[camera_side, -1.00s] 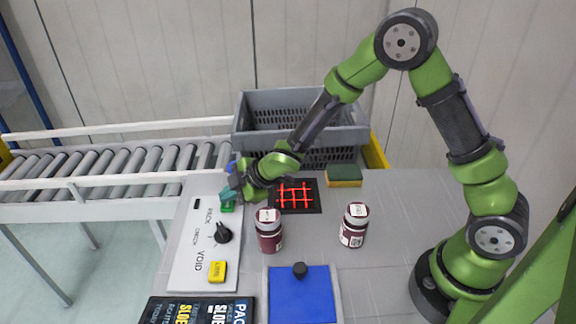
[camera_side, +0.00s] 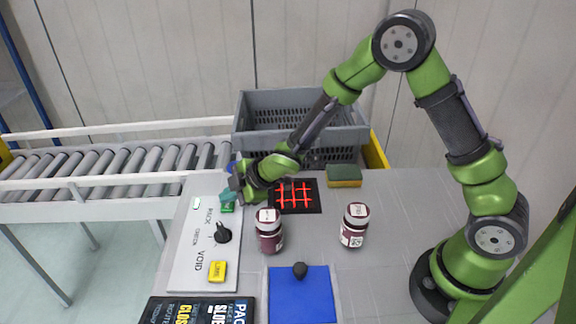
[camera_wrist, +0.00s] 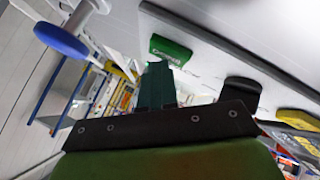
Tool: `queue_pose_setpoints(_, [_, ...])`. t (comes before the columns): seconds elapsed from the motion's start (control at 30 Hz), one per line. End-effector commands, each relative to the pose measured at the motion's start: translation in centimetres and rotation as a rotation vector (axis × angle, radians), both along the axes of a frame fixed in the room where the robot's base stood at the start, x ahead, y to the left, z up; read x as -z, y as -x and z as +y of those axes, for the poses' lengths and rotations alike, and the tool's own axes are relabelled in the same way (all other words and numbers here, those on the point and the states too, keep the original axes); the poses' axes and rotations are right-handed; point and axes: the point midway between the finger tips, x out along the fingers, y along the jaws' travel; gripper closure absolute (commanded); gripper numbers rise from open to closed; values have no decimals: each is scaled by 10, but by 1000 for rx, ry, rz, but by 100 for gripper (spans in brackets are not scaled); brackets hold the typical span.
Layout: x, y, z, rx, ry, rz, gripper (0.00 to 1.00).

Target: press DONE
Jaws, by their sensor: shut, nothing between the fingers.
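The white control panel (camera_side: 190,245) lies on the left of the table. It bears a green button (camera_side: 228,208) at its far end, a black knob (camera_side: 222,233) and a yellow button (camera_side: 217,271). A small indicator (camera_side: 196,203) on the panel glows pale green. My gripper (camera_side: 228,196) is shut and empty, its teal fingers right by the green button. In the wrist view the green button (camera_wrist: 170,49) shows blurred white lettering, just beyond my fingertips (camera_wrist: 160,68); I cannot tell whether they touch it.
Two dark red jars (camera_side: 269,236) (camera_side: 354,227) stand on the table. A black pad with a red grid (camera_side: 295,208), a sponge (camera_side: 344,176), a blue board (camera_side: 318,295) and dark boxes (camera_side: 160,310) lie around. A grey crate (camera_side: 250,118) and a roller conveyor (camera_side: 110,165) are behind.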

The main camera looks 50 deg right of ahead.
Motion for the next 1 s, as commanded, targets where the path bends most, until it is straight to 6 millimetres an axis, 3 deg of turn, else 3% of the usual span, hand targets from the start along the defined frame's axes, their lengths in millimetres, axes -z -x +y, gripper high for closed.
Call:
queue_pose_setpoints(0.27, [-14,1,-1,1,0,1,100])
queue_pose_setpoints(0.63, [-17,0,-1,1,0,1,100])
queue_pose_setpoints(1.0, [-52,0,-1,3,-2,-2,100])
